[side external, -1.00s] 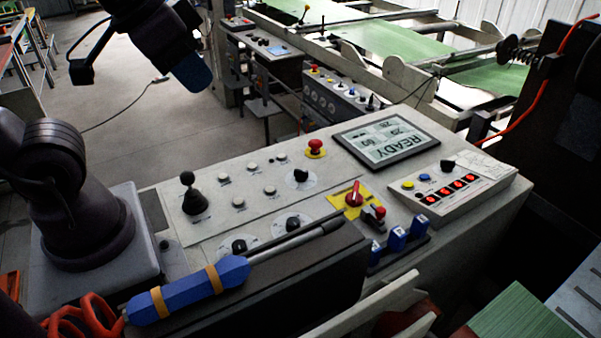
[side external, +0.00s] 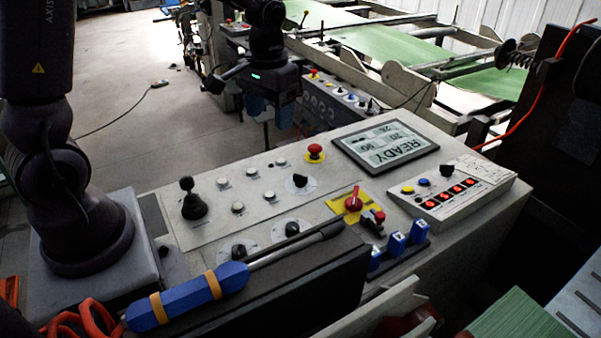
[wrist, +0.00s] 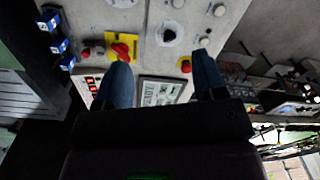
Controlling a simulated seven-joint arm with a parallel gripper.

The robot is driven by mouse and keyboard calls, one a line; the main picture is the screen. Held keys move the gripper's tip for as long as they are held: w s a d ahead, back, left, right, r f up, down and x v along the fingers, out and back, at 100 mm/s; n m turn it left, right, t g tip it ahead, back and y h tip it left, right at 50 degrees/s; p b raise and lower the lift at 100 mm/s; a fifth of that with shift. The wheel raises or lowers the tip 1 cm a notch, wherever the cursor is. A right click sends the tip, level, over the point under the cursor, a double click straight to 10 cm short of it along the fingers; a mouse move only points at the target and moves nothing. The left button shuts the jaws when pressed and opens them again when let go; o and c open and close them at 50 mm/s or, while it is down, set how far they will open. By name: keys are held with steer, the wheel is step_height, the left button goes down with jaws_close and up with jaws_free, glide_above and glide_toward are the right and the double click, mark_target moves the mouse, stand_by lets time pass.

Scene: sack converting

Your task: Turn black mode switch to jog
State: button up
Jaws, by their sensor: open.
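Several black rotary knobs are on the grey panel, and their labels are too small to read, so I cannot tell which is the mode switch. One black knob (side external: 299,181) on a white round dial sits behind the middle of the panel; it also shows in the wrist view (wrist: 169,36). Two more, a middle knob (side external: 292,228) and a left knob (side external: 239,250), sit on dials near the front edge. My gripper (side external: 270,108) is open and empty, with blue fingers, above the panel's far side. In the wrist view its fingers (wrist: 160,68) point toward the panel, apart from the knob.
A red emergency button (side external: 315,151), a red switch (side external: 354,202) on a yellow plate and a black joystick (side external: 192,198) stand up from the panel. A READY display (side external: 386,145) lies at the right. A blue-handled screwdriver (side external: 188,296) lies along the front.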

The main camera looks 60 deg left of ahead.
mark_target(301, 180)
steer(key=w+a+f+n, duration=0.5)
steer(key=w+f, duration=0.4)
steer(key=w, duration=0.1)
steer(key=f, duration=1.2)
steer(key=shift+s+f, duration=0.25)
steer(key=shift+s, duration=0.05)
steer(key=c, duration=0.9)
